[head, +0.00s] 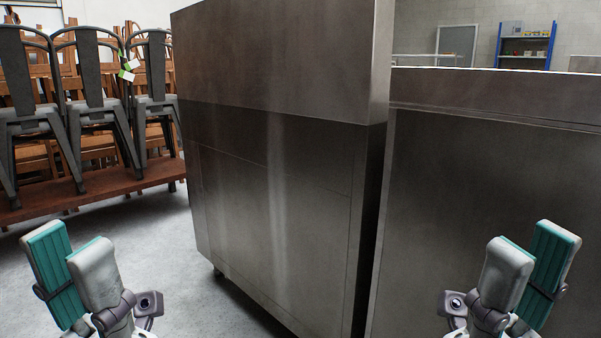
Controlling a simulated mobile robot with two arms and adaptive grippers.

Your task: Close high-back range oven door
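A tall stainless-steel unit (275,190) fills the middle of the head view. Its upper part rises like a high back, and only plain flat panels with thin seams face me. I cannot tell for certain that it is the high-back range, and no oven door, handle or knob shows. My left gripper (68,245) is at the lower left, open and empty, in front of the unit and apart from it. My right gripper (533,245) is at the lower right, open and empty, in front of another steel unit.
The second, lower steel unit (490,180) stands close on the right, with a narrow dark gap between the two. Grey metal chairs (90,100) and wooden chairs stand on a brown platform (100,192) at left. Bare floor (175,260) lies at the left front. Blue shelving (525,47) stands far back.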

